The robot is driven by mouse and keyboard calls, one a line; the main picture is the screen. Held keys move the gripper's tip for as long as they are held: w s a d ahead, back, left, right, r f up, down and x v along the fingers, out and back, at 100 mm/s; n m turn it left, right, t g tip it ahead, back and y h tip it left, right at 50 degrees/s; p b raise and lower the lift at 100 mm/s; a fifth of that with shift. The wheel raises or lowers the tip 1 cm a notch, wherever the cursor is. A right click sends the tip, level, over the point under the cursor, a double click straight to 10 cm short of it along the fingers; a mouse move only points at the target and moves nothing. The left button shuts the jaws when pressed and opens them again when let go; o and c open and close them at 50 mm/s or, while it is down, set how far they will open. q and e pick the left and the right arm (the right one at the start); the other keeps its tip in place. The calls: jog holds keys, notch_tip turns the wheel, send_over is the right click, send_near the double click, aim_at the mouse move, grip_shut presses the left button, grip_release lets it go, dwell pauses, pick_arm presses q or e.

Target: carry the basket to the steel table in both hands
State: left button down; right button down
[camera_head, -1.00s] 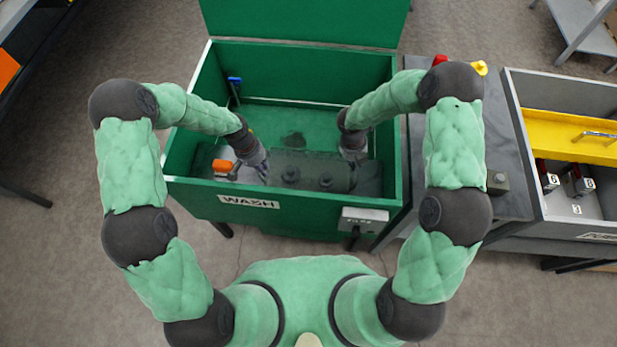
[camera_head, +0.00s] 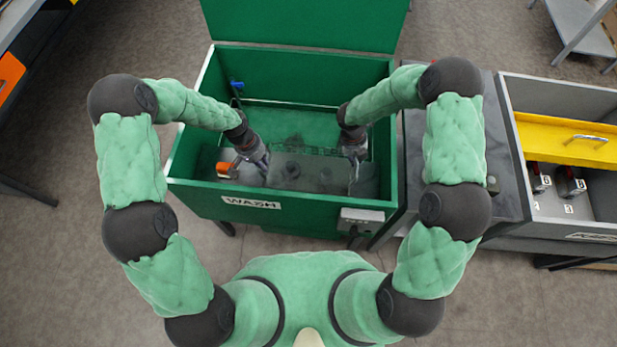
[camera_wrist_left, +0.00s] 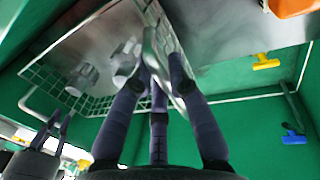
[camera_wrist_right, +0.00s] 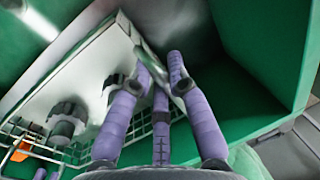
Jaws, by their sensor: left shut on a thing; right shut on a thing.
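The basket (camera_head: 308,172) is a grey wire-mesh basket inside the green wash tank (camera_head: 290,207). Its mesh wall shows in the left wrist view (camera_wrist_left: 50,82) and the right wrist view (camera_wrist_right: 40,150), with rounded grey parts in it. My left gripper (camera_head: 262,160) is shut on the basket's left end, and its fingers close round a metal handle (camera_wrist_left: 165,50). My right gripper (camera_head: 355,160) is shut on the right end. The fingers hide part of each handle. I cannot tell how far the basket is above the tank floor.
An orange-handled thing (camera_head: 226,169) is at the tank's left and a blue tap (camera_head: 236,86) at its back. The raised lid (camera_head: 300,22) stands behind. A grey counter and a tray with a yellow panel (camera_head: 565,140) adjoin at right. A grey metal table (camera_head: 580,25) shows far right.

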pick_arm(q)
jog(key=shift+r, duration=0.15)
pick_arm(e)
jog(key=shift+r, duration=0.15)
dwell(0.5)
